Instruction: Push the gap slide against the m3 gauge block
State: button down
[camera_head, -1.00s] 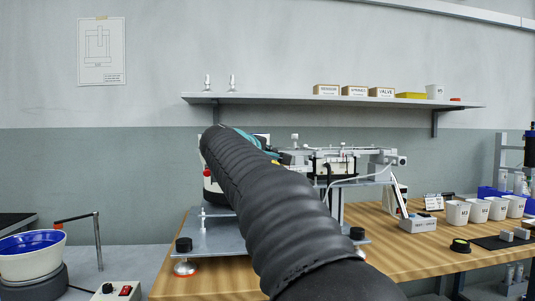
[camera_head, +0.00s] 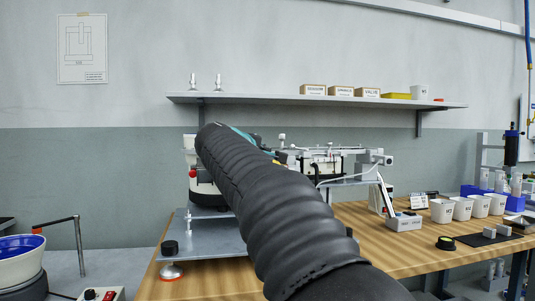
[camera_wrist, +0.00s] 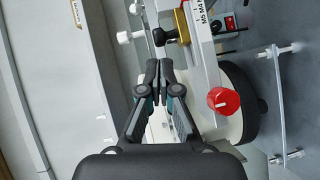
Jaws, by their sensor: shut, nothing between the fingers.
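My gripper (camera_wrist: 157,88) is shut and empty in the wrist view. A gold-coloured piece (camera_wrist: 181,25) with a black part (camera_wrist: 161,37) sits across the rail's near side, above the fingertips; I cannot tell which part is the gap slide. The M3 gauge block cannot be made out. A red knob (camera_wrist: 223,100) is right of the fingers. In the head view my black arm hides the gripper and much of the gantry fixture (camera_head: 325,160).
A white knob (camera_wrist: 124,37) sticks out left of the fingertips. In the head view, white cups (camera_head: 462,208), a black puck (camera_head: 445,243) and a small grey stand (camera_head: 404,222) are on the wooden bench (camera_head: 400,258). A blue-lined bowl (camera_head: 20,262) stands at the left.

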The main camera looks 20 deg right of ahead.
jog(key=a, duration=0.3)
jog(key=shift+a+r, duration=0.2)
jog(key=shift+r, duration=0.15)
jog(key=v, duration=0.9)
jog(key=shift+s+b, duration=0.25)
jog(key=shift+b, duration=0.05)
jog(key=s+a+f+g+y, duration=0.1)
jog(key=a+f+y, duration=0.1)
jog(key=f, duration=0.5)
jog(key=s+a+f+m+g+y, duration=0.1)
jog(key=s+f+y, duration=0.15)
jog(key=f, duration=0.55)
jog(key=s+a+f+g+y, duration=0.1)
jog(key=a+f+y, duration=0.1)
jog(key=f, duration=0.5)
jog(key=s+f+m+g+y+p, duration=0.1)
jog(key=s+f+m, duration=0.1)
jog(key=s+f, duration=0.3)
jog(key=s+f+m+y+p, duration=0.1)
jog(key=s+f, duration=0.5)
jog(key=s, duration=0.6)
jog(key=s+f+m+g+y+p, duration=0.1)
jog(key=s+f+m+y, duration=0.2)
jog(key=s+f, duration=0.2)
jog(key=s, duration=0.3)
jog(key=shift+s+a+f+g, duration=0.2)
jog(key=shift+s+g, duration=0.1)
jog(key=shift+s, duration=0.05)
jog(key=shift+y, duration=0.25)
